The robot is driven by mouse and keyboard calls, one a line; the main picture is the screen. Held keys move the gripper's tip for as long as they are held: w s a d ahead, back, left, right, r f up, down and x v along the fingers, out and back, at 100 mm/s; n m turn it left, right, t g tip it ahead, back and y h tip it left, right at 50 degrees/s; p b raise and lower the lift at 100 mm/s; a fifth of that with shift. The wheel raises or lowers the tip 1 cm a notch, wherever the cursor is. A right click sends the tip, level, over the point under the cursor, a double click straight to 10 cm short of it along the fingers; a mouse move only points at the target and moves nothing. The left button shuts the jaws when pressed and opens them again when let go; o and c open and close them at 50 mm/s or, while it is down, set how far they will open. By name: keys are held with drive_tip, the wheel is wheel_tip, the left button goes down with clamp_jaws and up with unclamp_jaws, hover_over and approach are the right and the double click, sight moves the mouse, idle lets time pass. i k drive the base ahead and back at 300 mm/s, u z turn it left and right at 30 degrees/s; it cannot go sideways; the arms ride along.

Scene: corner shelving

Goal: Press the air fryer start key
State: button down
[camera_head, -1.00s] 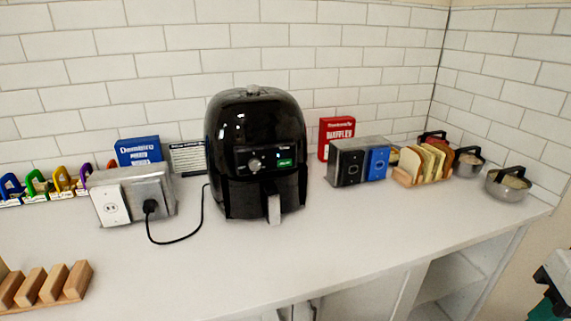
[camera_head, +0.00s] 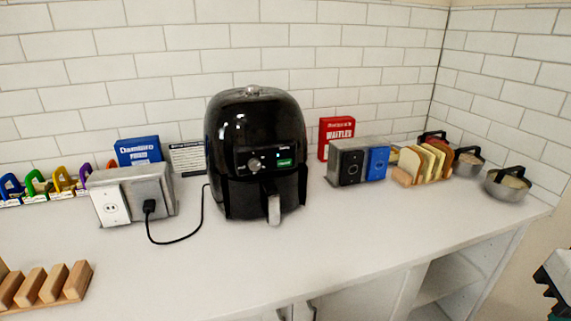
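The black air fryer (camera_head: 255,130) stands upright on the white counter against the tiled wall. Its front panel has a round knob (camera_head: 254,165) and a small green key (camera_head: 285,162) to the right of the knob. A small light shows just above the green key. The basket handle (camera_head: 273,207) points forward below the panel. A dark piece, which may be my gripper (camera_head: 548,282), shows at the lower right edge, far from the air fryer. It is cut off by the frame, so its opening cannot be read.
A metal outlet box (camera_head: 165,185) with the plugged black cord (camera_head: 182,238) stands left of the fryer. A metal box (camera_head: 347,164), bread slices in a rack (camera_head: 405,178) and pots (camera_head: 508,184) stand to the right. A wooden rack (camera_head: 75,282) lies front left. The counter before the fryer is clear.

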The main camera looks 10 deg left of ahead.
sight(283, 163)
drive_tip(key=k, duration=1)
drive_tip(key=u, duration=1.1)
drive_tip(key=i, duration=1.2)
drive_tip(key=z, duration=1.8)
